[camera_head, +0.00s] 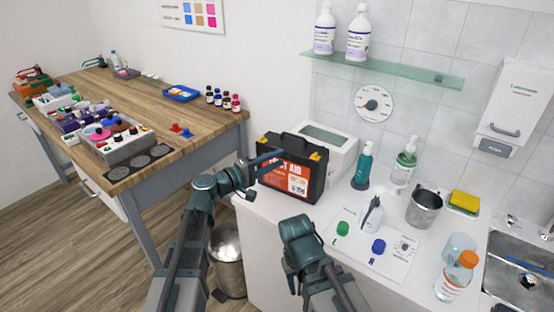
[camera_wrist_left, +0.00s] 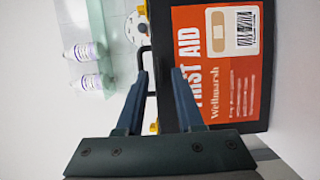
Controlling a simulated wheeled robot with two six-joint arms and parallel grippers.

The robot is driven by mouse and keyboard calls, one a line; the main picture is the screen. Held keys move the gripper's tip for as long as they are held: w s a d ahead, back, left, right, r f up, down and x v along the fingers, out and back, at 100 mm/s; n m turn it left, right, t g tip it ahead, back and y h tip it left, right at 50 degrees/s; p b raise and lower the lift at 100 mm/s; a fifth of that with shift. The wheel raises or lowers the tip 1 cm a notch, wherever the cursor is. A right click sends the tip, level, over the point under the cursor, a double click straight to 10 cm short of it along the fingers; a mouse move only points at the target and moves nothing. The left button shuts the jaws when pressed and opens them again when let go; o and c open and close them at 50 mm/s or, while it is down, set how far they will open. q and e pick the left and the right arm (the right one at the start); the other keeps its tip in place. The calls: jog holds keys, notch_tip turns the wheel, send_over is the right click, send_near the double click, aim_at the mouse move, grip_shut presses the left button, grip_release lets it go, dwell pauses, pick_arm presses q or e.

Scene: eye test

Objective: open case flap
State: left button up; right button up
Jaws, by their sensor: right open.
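The case is a black first-aid box (camera_head: 318,178) with an orange label, standing upright on the white counter. It has a black top handle (camera_head: 297,143) and yellow latches (camera_head: 315,156); its lid looks closed. In the left wrist view the orange label (camera_wrist_left: 228,85) appears turned sideways. My left gripper (camera_head: 270,160) is at the upper left front of the case. In its wrist view the fingers (camera_wrist_left: 160,74) are apart, with the case's top edge and handle behind the gap; contact is unclear. My right gripper (camera_head: 295,288) is open, pointing down, low in front of the counter.
A white box (camera_head: 330,142) stands behind the case. A green bottle (camera_head: 363,168), pump bottle (camera_head: 403,166) and steel cup (camera_head: 424,207) stand to the right. A white sheet (camera_head: 398,262) with coloured caps lies in front. A metal bin (camera_head: 228,262) stands on the floor.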

pick_arm(q)
jog(key=shift+w+d, duration=0.25)
jog(key=shift+d, duration=0.15)
grip_shut()
dwell(1.3)
